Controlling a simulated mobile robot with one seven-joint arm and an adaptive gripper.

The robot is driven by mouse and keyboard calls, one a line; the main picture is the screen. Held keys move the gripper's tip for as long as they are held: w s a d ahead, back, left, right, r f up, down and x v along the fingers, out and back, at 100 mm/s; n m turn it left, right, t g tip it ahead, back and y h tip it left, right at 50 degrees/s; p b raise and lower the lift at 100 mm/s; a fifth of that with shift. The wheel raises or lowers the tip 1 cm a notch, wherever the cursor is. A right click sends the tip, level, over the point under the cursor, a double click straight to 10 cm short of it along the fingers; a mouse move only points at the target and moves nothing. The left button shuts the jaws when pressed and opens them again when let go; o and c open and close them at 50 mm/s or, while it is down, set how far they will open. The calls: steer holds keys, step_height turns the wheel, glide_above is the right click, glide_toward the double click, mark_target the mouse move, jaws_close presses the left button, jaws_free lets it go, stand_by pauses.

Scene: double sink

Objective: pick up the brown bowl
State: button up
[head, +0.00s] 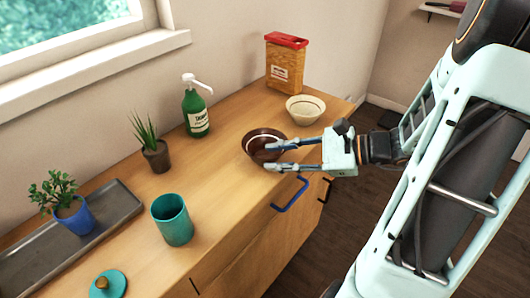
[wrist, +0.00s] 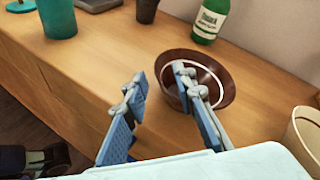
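The brown bowl (head: 256,149) has a white ring inside and stands upright on the wooden counter. It also shows in the wrist view (wrist: 222,88), right of centre. My gripper (head: 271,157) is open, reaching in from the right at the bowl's near side. In the wrist view the gripper's (wrist: 158,76) right finger overlaps the bowl's interior and its left finger is outside the near rim. The near rim appears between the fingers. I cannot tell whether either finger touches the bowl.
A cream bowl (head: 305,110) stands close behind, right of the brown bowl. A green pump bottle (head: 196,112) and a red-lidded box (head: 285,65) stand by the wall. A teal cup (head: 172,220) is nearer left. The counter (head: 215,185) between cup and brown bowl is clear.

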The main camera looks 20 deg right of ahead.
steer(key=shift+x, duration=1.05)
jaws_close()
